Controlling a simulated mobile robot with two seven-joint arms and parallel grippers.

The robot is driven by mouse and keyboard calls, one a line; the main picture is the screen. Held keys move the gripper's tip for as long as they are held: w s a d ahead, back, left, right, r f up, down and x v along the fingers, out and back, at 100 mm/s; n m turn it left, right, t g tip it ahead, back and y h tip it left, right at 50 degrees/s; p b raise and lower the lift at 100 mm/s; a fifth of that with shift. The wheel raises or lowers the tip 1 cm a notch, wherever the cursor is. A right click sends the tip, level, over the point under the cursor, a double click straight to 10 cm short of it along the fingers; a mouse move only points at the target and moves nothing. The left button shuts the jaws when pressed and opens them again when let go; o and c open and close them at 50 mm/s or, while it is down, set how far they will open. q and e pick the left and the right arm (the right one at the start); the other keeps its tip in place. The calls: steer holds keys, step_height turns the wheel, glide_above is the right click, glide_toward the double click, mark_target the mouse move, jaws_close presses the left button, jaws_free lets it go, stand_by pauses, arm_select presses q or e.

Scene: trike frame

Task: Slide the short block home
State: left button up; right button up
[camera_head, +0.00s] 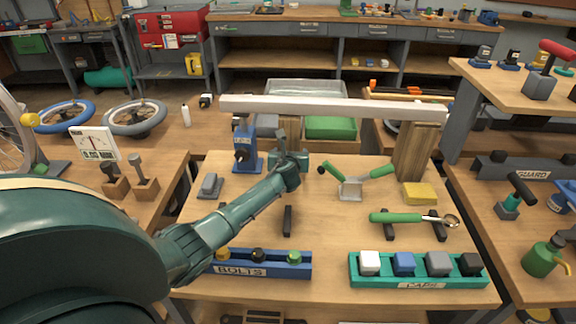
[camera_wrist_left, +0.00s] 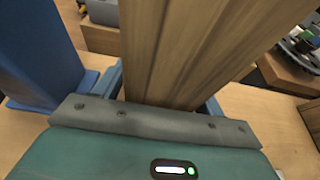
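My left gripper (camera_head: 292,158) reaches in from the left, below the pale beam (camera_head: 330,107) and just right of the blue jack (camera_head: 247,150). In the left wrist view, a wooden block (camera_wrist_left: 185,50) stands between its two blue fingers, which sit close against both sides. The blue jack also shows in the wrist view (camera_wrist_left: 38,50), left of the block. Whether the block touches the beam cannot be told. A tall wooden block (camera_head: 414,152) stands under the beam's right end. My right gripper is out of view.
A blue bolts tray (camera_head: 262,271) and a green caps tray (camera_head: 417,284) line the front.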

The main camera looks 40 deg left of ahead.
arm_select(q)
steer(key=shift+o, duration=0.9)
steer(key=shift+f, duration=0.1)
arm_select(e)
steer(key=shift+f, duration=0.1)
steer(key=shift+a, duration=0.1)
arm_select(q)
steer(key=shift+s, duration=0.1)
steer(key=p+v, duration=0.2)
steer(key=v, duration=0.9)
steer(key=shift+s+d+r+p, duration=0.25)
steer(key=shift+p, duration=0.15)
steer(key=shift+s+d+r, duration=0.2)
steer(key=shift+s+d, duration=0.05)
steer(key=shift+s, duration=0.25)
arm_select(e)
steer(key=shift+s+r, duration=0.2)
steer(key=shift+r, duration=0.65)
